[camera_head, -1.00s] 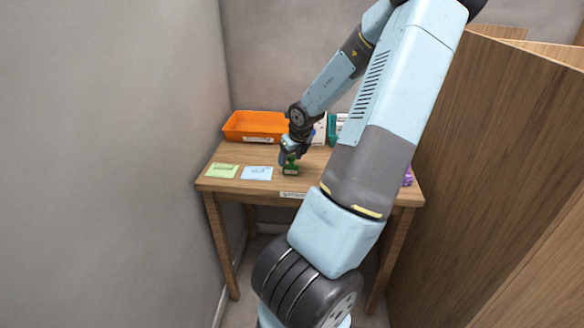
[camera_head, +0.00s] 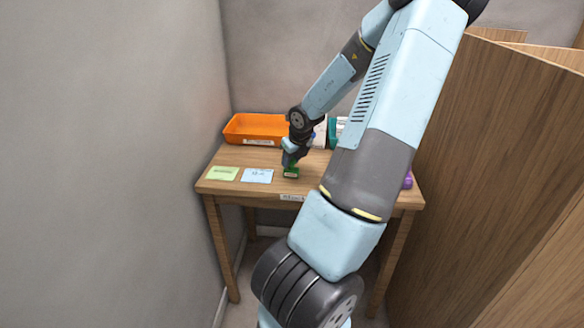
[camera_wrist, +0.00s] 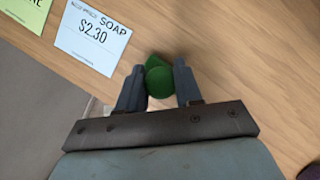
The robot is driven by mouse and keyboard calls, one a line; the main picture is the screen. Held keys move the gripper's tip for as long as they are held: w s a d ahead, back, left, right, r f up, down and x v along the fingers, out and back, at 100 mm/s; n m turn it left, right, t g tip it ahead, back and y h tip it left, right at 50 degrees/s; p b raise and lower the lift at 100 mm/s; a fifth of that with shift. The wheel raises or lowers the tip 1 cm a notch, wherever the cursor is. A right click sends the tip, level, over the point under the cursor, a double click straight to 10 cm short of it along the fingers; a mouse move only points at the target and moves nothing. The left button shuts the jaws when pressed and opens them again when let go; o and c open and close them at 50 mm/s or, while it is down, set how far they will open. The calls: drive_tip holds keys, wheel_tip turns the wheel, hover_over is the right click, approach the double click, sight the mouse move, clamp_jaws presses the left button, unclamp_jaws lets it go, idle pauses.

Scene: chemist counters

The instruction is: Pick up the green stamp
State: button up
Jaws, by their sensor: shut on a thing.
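The green stamp (camera_head: 291,172) stands on the wooden table (camera_head: 235,187), near its front edge. In the wrist view the stamp (camera_wrist: 158,78) shows its round green top between the two fingers. My gripper (camera_head: 289,162) reaches down to it from above, and the wrist view shows the gripper (camera_wrist: 159,85) shut on the stamp with a finger on each side. The fingers hide the stamp's sides. I cannot tell whether its base touches the table.
A blue soap price card (camera_head: 257,175) and a green card (camera_head: 222,173) lie left of the stamp. An orange tray (camera_head: 255,128) stands at the back left. A purple thing (camera_head: 408,180) shows at the right, partly behind my arm. Wooden panels (camera_head: 500,180) stand at the right.

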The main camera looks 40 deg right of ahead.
drive_tip(key=shift+r, duration=5)
drive_tip(key=o, duration=0.6)
drive_tip(key=c, duration=0.5)
drive_tip(key=o, duration=0.3)
drive_tip(key=shift+c, duration=0.9)
drive_tip(key=w+a+f+n+g+y, duration=0.1)
drive_tip(key=w+a+f+n+y, duration=0.2)
drive_tip(key=w+a+n, duration=0.55)
drive_tip(key=shift+n, duration=0.25)
drive_tip(key=shift+s+a+f, duration=0.25)
drive_tip(key=shift+a+f, duration=0.05)
drive_tip(key=shift+f, duration=0.7)
drive_tip(key=shift+s+a+f, duration=0.25)
drive_tip(key=shift+a+f, duration=0.05)
drive_tip(key=shift+f, duration=0.65)
drive_tip(key=shift+s+a+f, duration=0.25)
drive_tip(key=shift+a+f, duration=0.05)
drive_tip(key=shift+f, duration=0.7)
